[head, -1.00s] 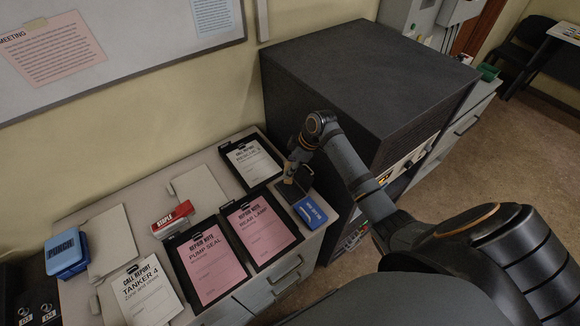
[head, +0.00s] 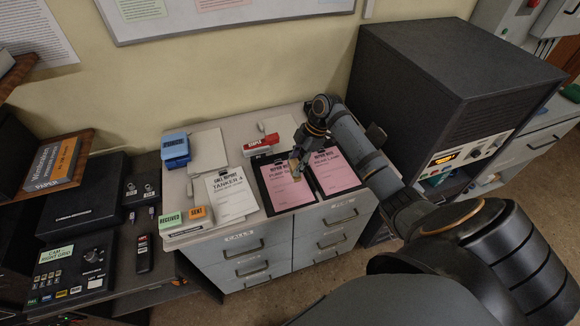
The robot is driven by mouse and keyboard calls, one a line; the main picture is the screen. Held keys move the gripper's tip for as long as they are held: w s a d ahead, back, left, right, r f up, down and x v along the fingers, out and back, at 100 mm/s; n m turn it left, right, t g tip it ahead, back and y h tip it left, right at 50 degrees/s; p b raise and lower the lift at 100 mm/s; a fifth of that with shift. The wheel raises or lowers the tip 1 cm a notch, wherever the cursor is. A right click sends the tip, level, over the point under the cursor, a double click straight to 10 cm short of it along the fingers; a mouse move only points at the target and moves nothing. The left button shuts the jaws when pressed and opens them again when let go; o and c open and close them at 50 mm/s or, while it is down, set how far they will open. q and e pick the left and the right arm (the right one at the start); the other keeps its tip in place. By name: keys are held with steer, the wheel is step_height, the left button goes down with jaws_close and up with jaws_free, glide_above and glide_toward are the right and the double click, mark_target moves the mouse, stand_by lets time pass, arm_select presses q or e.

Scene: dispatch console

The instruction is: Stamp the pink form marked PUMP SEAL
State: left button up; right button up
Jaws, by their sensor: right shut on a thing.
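The pink PUMP SEAL form (head: 284,195) lies on a dark clipboard on the grey cabinet top, left of a similar pink REAR LAMP form (head: 336,175). My right gripper (head: 297,170) is over the upper right part of the PUMP SEAL form. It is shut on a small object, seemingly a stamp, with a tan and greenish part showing. Whether that object touches the paper I cannot tell. The far part of the form is partly hidden by the gripper. My left gripper is not in view.
Left are a white TANKER 4 sheet (head: 232,195), a blue box (head: 176,148), and green RECEIVED (head: 170,219) and orange SENT (head: 196,212) labelled pieces. A dark cabinet (head: 440,80) stands at right.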

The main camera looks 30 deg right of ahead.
steer(key=shift+w+f, duration=0.1)
steer(key=shift+f, duration=0.2)
steer(key=shift+w+d+f+b, duration=0.1)
steer(key=shift+d+f+b, duration=0.05)
steer(key=shift+f+b, duration=0.2)
step_height(320, 180, down, 5)
steer(key=b, duration=0.5)
steer(key=shift+r, duration=0.2)
steer(key=shift+f, duration=0.3)
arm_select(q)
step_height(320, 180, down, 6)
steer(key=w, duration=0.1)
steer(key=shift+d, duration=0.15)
arm_select(e)
steer(key=shift+r, duration=0.1)
arm_select(q)
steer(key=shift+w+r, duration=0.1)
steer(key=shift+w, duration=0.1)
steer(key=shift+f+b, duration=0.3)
steer(key=shift+b, duration=0.05)
arm_select(e)
steer(key=shift+f, duration=0.45)
